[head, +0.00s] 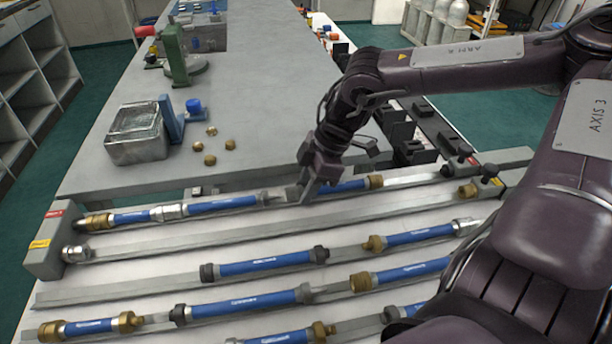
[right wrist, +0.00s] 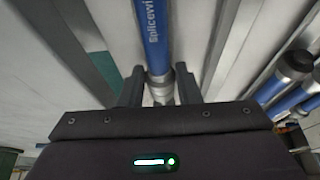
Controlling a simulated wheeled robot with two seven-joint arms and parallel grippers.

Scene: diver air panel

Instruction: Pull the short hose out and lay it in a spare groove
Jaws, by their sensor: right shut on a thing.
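Several blue hoses lie in rows along grey rails on the panel. In the back row, my right gripper (head: 308,190) is shut on the silver end fitting (right wrist: 160,85) of a short blue hose (head: 347,186). The hose runs right from the jaws to a brass fitting (head: 375,182). In the right wrist view its blue body (right wrist: 152,35) runs up from the fingers. Whether it is lifted off the row cannot be told. A longer blue hose (head: 222,203) lies left of the jaws. The second row's groove (head: 250,228) is bare along its middle. My left gripper is not in view.
End blocks stand at the left (head: 45,240) and right (head: 515,168). Front rows hold more hoses, such as one with black ends (head: 265,263). The grey table (head: 260,100) behind carries a metal box (head: 136,133), a green vise (head: 178,60) and brass fittings (head: 210,160).

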